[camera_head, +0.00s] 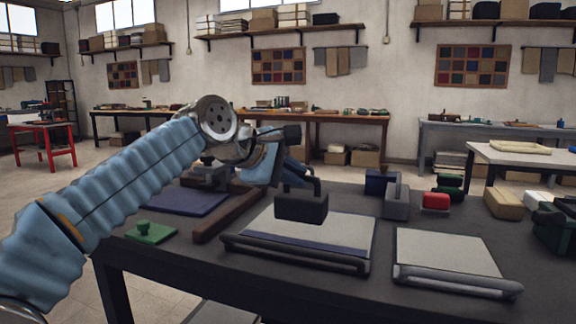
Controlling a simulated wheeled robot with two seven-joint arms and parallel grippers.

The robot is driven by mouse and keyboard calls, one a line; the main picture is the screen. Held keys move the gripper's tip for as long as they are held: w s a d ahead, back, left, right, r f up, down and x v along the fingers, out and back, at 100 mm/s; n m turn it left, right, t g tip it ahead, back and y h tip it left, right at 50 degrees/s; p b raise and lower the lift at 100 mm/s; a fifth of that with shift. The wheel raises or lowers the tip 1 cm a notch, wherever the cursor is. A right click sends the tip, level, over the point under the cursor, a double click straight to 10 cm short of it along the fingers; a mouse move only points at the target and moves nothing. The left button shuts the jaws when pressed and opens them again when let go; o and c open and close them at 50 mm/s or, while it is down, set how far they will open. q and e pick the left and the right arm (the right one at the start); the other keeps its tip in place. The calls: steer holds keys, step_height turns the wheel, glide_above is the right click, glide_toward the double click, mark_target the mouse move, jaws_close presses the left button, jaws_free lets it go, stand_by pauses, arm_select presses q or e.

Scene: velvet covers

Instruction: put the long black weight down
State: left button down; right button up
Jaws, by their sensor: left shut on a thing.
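My left arm, in a blue sleeve, comes in from the left and bends down over the table. My left gripper (301,187) is shut on the long black weight (301,207), a dark block. The weight is over the back part of a grey board with a dark blue strip along its front (310,244). Whether the weight touches the board or hangs just above it, I cannot tell. My right gripper is not in view.
A second grey board (445,252) lies to the right. A brown wooden bar (215,221), a blue sheet (187,201) and a green piece with a knob (151,232) lie left. A grey angled block (397,200), a red block (436,201) and a tan block (503,203) stand behind right.

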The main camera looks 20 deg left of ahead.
mark_target(292, 193)
arm_select(q)
steer(key=shift+w+f, duration=0.75)
steer(key=f+b, duration=0.1)
steer(key=f, duration=0.1)
steer(key=w+f, duration=0.1)
steer(key=shift+a+f+b, duration=0.15)
steer(key=shift+f+b, duration=0.25)
steer(key=shift+f, duration=0.25)
steer(key=c, duration=1.5)
jaws_free()
steer(key=shift+f, duration=0.2)
steer(key=o, duration=0.4)
steer(key=p+v, duration=0.1)
steer(key=v, duration=1.1)
